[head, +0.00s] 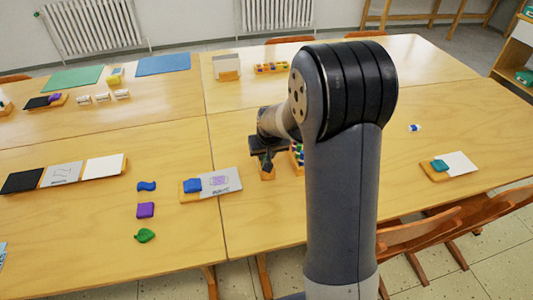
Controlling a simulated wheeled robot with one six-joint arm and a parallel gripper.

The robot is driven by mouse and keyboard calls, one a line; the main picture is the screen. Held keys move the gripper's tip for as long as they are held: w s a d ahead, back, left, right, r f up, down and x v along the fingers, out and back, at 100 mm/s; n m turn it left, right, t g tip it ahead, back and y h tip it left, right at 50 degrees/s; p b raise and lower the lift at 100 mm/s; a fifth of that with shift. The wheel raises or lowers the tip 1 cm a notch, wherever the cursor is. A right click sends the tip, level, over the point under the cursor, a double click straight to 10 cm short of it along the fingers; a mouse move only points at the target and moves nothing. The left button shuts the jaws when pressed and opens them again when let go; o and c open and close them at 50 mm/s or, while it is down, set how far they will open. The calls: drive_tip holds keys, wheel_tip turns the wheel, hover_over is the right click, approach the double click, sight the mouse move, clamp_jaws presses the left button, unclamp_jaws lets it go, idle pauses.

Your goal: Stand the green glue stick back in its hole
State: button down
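My gripper (267,166) points down over the middle of the near table. Its fingers are small and dark, so I cannot see whether they are open or shut, or whether they hold anything. A wooden block or rack end (267,174) shows right under the fingertips. Just right of it, a wooden holder (298,168) with small blue, green and white pieces is mostly hidden behind my arm. I cannot make out a green glue stick or an empty hole there. A small white and blue piece (415,127) lies alone on the table to the right.
Left of my gripper are a blue stamp-like block on a card tray (222,182), a blue wavy piece (147,186), a purple block (145,210) and a green leaf (145,235). A teal block on a tray (437,173) lies right. Chairs (440,230) line the front edge.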

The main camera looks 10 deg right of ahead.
drive_tip(key=shift+f+b, duration=0.3)
drive_tip(key=shift+b, duration=0.05)
idle(0.4)
drive_tip(key=c, duration=1.1)
unclamp_jaws()
drive_tip(key=shift+o, duration=0.3)
drive_tip(key=shift+o, duration=0.8)
drive_tip(key=shift+r, duration=0.1)
drive_tip(key=shift+r+p, duration=2.05)
drive_tip(key=shift+r, duration=0.9)
